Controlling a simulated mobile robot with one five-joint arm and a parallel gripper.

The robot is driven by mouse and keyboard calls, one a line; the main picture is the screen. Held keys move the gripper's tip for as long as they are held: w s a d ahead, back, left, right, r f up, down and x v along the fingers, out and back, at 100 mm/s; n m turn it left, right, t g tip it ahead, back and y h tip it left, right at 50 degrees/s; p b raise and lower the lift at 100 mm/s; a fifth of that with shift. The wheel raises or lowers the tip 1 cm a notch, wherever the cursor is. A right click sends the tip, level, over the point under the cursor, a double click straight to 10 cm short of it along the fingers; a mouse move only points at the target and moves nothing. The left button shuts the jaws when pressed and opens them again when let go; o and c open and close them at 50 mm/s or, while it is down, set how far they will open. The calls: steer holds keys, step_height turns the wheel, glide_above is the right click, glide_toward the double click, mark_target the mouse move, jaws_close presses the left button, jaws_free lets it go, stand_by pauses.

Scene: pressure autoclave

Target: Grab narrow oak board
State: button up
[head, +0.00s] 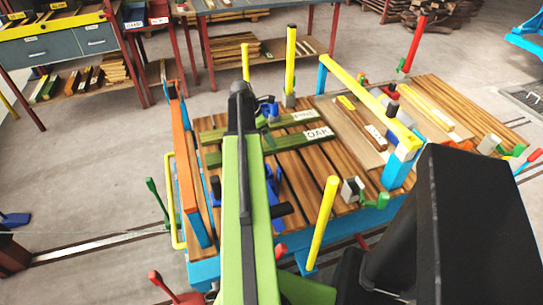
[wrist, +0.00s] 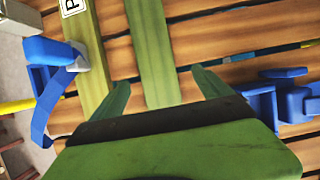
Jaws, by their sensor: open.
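A green board with a white OAK label (head: 318,135) lies on the slatted bench, its left part hidden behind my arm. In the wrist view, a narrow green board without a visible label (wrist: 148,35) runs up between my fingers and looks like the oak one. My gripper (wrist: 160,79) is open, one finger on each side of that board. No finger visibly touches it, and its height above the board is unclear.
A second green board (head: 284,121) lies beyond the oak one; its label starts with P in the wrist view (wrist: 72,5). Blue clamps stand left (wrist: 45,65) and right (wrist: 283,103) of my fingers. Yellow posts (head: 323,222) and an orange bar (head: 187,170) rise around the bench.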

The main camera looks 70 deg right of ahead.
steer(key=shift+s+d+f, duration=0.1)
steer(key=shift+f, duration=0.2)
steer(key=b+x, duration=0.2)
steer(key=w+b+x, duration=0.1)
steer(key=b+x, duration=0.1)
steer(key=shift+f, duration=0.5)
steer(key=shift+s+d+f+b, duration=0.15)
steer(key=shift+s+f+b, duration=0.15)
steer(key=shift+b, duration=0.25)
steer(key=shift+r, duration=0.2)
steer(key=shift+c, duration=0.4)
jaws_close()
